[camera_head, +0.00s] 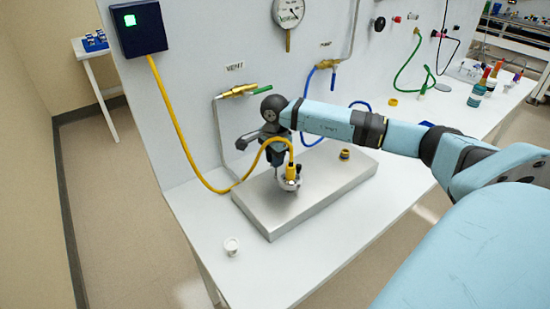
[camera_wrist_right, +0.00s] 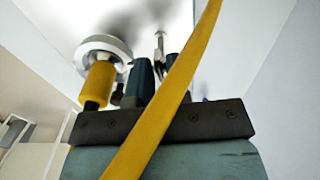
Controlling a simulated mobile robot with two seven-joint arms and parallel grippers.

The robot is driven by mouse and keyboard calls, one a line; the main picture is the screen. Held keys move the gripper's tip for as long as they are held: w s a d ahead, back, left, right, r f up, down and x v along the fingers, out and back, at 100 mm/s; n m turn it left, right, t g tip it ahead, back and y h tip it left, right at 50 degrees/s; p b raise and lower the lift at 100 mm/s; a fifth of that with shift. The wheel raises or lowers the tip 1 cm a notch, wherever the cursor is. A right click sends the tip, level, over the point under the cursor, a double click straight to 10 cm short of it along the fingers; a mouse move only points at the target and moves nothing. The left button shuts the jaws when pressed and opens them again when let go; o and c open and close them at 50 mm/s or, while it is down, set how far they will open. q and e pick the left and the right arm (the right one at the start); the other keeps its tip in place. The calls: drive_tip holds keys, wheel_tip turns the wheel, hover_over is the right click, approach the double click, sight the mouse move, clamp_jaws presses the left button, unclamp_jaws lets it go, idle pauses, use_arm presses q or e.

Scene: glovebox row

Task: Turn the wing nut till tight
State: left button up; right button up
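My right gripper (camera_head: 281,168) points down over the metal plate (camera_head: 335,180) on the bench. Its two dark blue fingers (camera_wrist_right: 158,72) show in the right wrist view, with a small gap between them. A thin silver piece (camera_wrist_right: 160,44), possibly the wing nut, stands at this gap; a yellow hose partly covers the view, so whether the fingers press on it is unclear. Beside the fingers is a yellow plug (camera_wrist_right: 98,82) in front of a pale round ring (camera_wrist_right: 103,46). The plug also shows in the head view (camera_head: 291,172). My left gripper is out of view.
The yellow hose (camera_head: 172,120) runs from a box with a green light (camera_head: 138,27) to the plug and passes close to my gripper. The front bench surface is mostly clear.

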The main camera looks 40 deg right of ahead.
clamp_jaws()
